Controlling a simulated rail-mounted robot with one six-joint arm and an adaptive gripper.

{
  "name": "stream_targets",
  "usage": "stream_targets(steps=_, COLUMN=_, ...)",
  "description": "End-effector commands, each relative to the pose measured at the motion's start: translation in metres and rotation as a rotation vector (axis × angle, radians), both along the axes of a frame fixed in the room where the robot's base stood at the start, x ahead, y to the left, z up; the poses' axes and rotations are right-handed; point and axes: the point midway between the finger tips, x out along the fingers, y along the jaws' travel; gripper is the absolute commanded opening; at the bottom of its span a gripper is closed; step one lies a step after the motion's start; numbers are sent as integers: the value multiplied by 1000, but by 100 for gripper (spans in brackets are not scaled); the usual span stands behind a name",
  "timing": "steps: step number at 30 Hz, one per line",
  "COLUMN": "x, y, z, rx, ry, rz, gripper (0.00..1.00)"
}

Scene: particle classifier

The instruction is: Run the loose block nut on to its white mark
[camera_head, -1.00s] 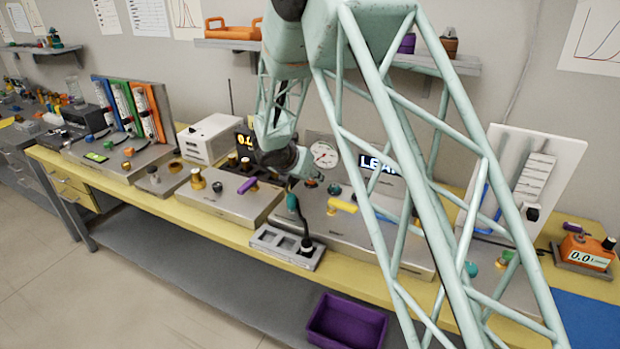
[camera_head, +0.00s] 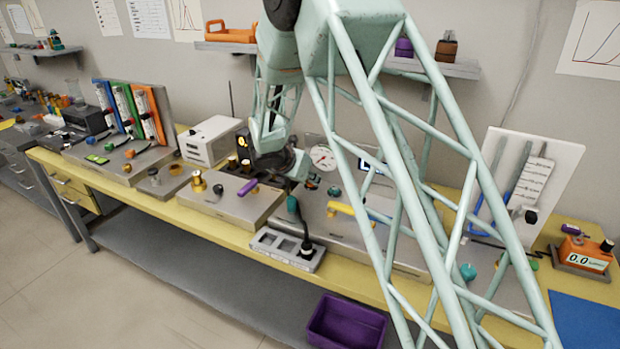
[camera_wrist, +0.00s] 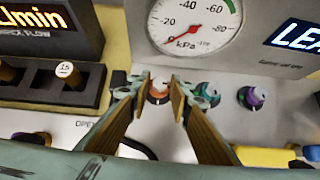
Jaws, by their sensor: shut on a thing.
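The block nut (camera_wrist: 158,94) shows in the wrist view as a small copper-orange fitting on the front of the grey block, below the dial gauge. A pale patch shows at its top; I cannot tell whether this is the white mark. My gripper (camera_wrist: 157,98) has one finger on each side of the nut and is shut on it. In the head view my gripper (camera_head: 308,178) is at the back of the grey block (camera_head: 345,228), and the nut is mostly hidden there. A teal fitting (camera_wrist: 207,92) and a purple fitting (camera_wrist: 252,98) sit to the right of the nut.
The dial gauge (camera_wrist: 192,24) stands close behind my fingers, with a lit display (camera_wrist: 293,36) to its right. A yellow handle (camera_head: 342,207) and a grey socket tray (camera_head: 288,250) are in front.

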Motion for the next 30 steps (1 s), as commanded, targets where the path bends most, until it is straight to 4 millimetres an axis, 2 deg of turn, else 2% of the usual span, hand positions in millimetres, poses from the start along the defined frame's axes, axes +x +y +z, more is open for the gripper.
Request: stream_targets(steps=30, x=4, y=5, z=3, rx=0, ry=-1, rz=-440, gripper=8)
